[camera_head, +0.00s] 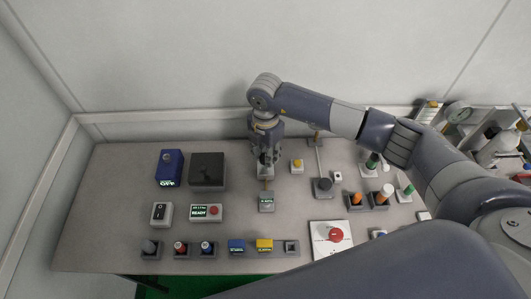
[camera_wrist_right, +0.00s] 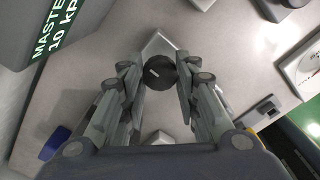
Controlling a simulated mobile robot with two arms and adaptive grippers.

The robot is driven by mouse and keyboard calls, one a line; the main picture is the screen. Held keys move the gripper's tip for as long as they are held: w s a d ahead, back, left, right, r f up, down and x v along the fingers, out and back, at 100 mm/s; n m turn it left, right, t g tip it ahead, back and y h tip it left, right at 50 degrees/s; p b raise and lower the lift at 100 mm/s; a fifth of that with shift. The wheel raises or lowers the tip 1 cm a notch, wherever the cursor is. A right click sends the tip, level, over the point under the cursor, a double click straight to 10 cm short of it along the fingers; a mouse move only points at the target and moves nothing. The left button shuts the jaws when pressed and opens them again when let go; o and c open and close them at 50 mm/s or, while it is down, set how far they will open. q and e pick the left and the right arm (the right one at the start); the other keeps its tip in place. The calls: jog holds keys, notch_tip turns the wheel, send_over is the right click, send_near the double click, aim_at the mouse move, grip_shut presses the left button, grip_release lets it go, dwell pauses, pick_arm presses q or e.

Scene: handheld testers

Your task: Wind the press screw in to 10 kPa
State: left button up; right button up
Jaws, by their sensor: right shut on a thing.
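My right gripper (camera_head: 265,163) points down over the middle of the table. In the right wrist view its fingers (camera_wrist_right: 158,80) are shut around a dark round knob with a pale mark, which looks like the press screw (camera_wrist_right: 157,70). The screw stands above a light grey block or base (camera_wrist_right: 158,45). In the head view the gripper mostly hides the knob. A grey box with a small display (camera_head: 266,203) sits just in front; its text is too small to read. In the right wrist view a dark display unit (camera_wrist_right: 50,30) reads "MASTER 10 kP", with its edge cut off. My left gripper is not in view.
Left stand a blue device (camera_head: 170,167), a dark block (camera_head: 207,170), a rocker switch (camera_head: 161,213) and a READY box (camera_head: 206,213). Several small holders line the front. Right are a red knob on a white plate (camera_head: 336,235) and several coloured pieces in holders. My right arm spans the right side.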

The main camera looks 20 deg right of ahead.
jog(key=shift+w+r, duration=0.2)
jog(key=shift+r, duration=0.05)
jog(key=o, duration=1.1)
jog(key=shift+s+f, duration=0.1)
notch_tip(320, 180, up, 12)
jog(key=shift+s, duration=0.1)
